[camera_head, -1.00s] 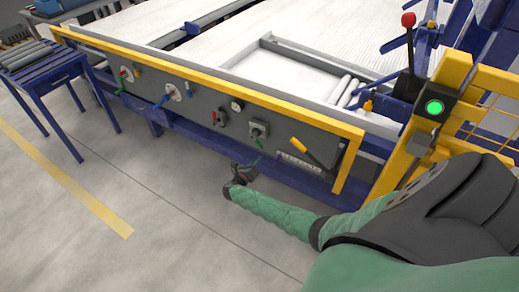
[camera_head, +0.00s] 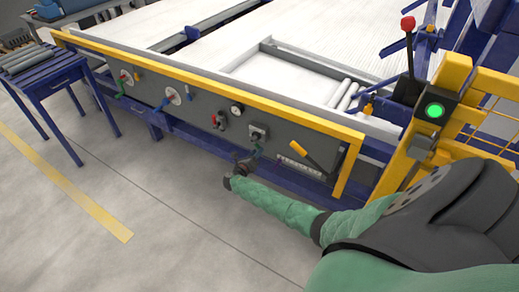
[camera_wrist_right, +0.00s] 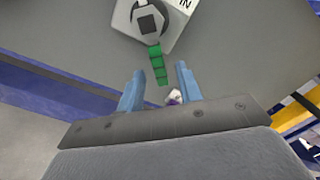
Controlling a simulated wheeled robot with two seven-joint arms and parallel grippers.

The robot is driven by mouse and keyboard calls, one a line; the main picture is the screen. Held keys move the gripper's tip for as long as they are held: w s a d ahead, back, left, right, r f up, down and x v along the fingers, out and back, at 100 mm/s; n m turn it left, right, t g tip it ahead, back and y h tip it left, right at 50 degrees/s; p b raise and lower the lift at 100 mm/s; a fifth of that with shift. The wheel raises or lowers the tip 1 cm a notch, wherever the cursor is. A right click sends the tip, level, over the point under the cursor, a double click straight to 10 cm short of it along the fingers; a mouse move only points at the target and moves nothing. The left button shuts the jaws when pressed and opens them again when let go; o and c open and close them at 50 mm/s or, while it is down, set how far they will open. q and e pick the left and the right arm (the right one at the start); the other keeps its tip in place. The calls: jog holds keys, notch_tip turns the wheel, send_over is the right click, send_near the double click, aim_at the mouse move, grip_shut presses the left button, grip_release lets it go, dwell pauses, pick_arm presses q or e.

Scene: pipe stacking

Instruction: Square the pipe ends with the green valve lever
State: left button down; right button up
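The green valve lever (camera_head: 258,147) hangs down from a grey valve box (camera_head: 258,131) on the machine's front panel. In the right wrist view the lever (camera_wrist_right: 158,66) is a segmented green bar below a dark round hub. My right gripper (camera_head: 247,160) is just below the lever in the head view. In the wrist view its two blue fingers are apart (camera_wrist_right: 160,70), with the lever's lower end between them and a gap on each side. Whether they are level with it in depth is hard to tell. Pipes (camera_head: 346,95) lie in the bed's right corner. My left gripper is out of view.
The front panel also carries a red lever (camera_head: 218,119), a gauge (camera_head: 237,108), and a yellow-handled lever (camera_head: 303,150). A yellow rail (camera_head: 200,79) runs above. More pipes (camera_head: 24,56) lie on a blue rack at left. The floor before the panel is clear.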

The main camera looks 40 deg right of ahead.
jog(key=shift+x, duration=1.65)
grip_shut()
